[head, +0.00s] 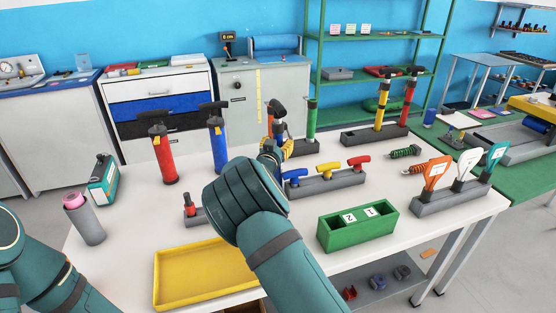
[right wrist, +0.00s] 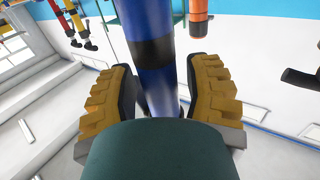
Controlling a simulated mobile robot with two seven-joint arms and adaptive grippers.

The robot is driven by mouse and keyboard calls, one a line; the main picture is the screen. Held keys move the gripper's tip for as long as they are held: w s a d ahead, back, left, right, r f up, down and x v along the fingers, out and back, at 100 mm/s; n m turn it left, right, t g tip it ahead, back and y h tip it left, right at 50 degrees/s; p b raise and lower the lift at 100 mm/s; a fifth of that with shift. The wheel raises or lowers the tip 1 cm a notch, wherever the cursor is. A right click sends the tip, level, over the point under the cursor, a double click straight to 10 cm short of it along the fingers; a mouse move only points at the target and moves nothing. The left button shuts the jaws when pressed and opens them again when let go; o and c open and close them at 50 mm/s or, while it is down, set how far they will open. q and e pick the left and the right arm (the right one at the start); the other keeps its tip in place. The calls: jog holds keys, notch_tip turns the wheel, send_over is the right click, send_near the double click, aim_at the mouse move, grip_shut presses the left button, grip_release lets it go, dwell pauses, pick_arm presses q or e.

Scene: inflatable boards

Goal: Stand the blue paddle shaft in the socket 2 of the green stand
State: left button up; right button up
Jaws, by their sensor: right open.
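The green stand (head: 345,236) is on the right front of the white table, with labels 2 and 1 on it, 2 to the left. The blue paddle shaft (right wrist: 160,85), with a black band, runs between the yellow-padded fingers of my right gripper (right wrist: 160,95) in the right wrist view. These fingers are open on either side of it. In the head view my right gripper (head: 272,150) is at the back middle of the table and largely hides this shaft. My left arm shows at lower left; its gripper is out of view.
An orange shaft (right wrist: 199,18) and a green shaft (head: 312,118) stand close by. A grey rack of coloured handles (head: 325,184) lies between my right gripper and the stand. Red (head: 163,150) and blue (head: 217,142) pumps stand left. A yellow tray (head: 180,299) is in front.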

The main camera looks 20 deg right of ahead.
grip_shut()
jog(key=shift+r, duration=0.1)
